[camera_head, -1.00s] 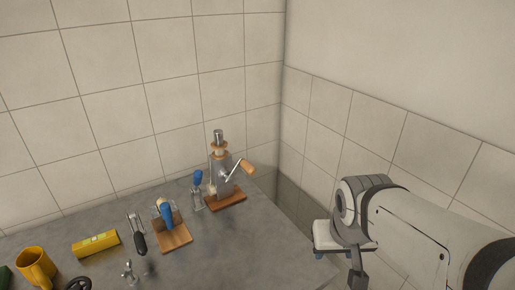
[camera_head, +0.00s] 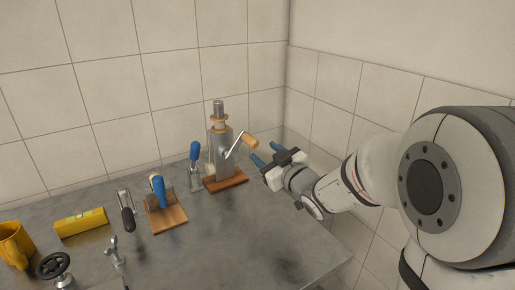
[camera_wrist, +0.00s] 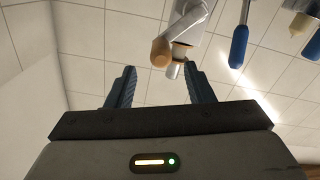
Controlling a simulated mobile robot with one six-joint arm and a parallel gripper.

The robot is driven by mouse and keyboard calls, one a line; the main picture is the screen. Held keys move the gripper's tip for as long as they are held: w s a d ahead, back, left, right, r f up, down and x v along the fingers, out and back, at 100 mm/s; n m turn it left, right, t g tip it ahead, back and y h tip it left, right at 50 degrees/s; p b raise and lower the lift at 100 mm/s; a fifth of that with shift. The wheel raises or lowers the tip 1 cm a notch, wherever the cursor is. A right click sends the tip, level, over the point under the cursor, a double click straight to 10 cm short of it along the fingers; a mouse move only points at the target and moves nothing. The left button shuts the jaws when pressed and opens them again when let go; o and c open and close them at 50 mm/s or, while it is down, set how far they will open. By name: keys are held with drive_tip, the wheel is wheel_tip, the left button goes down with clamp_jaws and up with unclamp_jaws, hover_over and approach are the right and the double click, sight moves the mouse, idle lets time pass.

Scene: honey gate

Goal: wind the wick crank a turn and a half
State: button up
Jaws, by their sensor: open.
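The wick crank (camera_head: 236,146) is a metal arm with a wooden handle (camera_head: 250,140), on a grey housing (camera_head: 222,163) over a brown wooden base (camera_head: 226,181). The handle points up and to the right. My gripper (camera_head: 262,155) is open and empty, its blue fingers just right of the handle and pointing at it. In the wrist view the crank's wooden handle (camera_wrist: 160,50) is ahead of and between the open fingers (camera_wrist: 160,88), apart from them. A metal wick post with wooden collars (camera_head: 218,115) stands above the housing.
Left of the crank stand a blue-handled clamp (camera_head: 195,152) and another blue-handled tool on a wooden board (camera_head: 166,218). A black-handled clamp (camera_head: 127,218), a yellow block (camera_head: 80,223), a yellow mug (camera_head: 14,245) and a black handwheel (camera_head: 53,265) are further left.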

sight(257, 145)
drive_tip(key=x, duration=0.7)
drive_tip(key=shift+w+a, duration=0.15)
drive_tip(key=shift+w, duration=0.05)
drive_tip(key=shift+c, duration=0.6)
clamp_jaws()
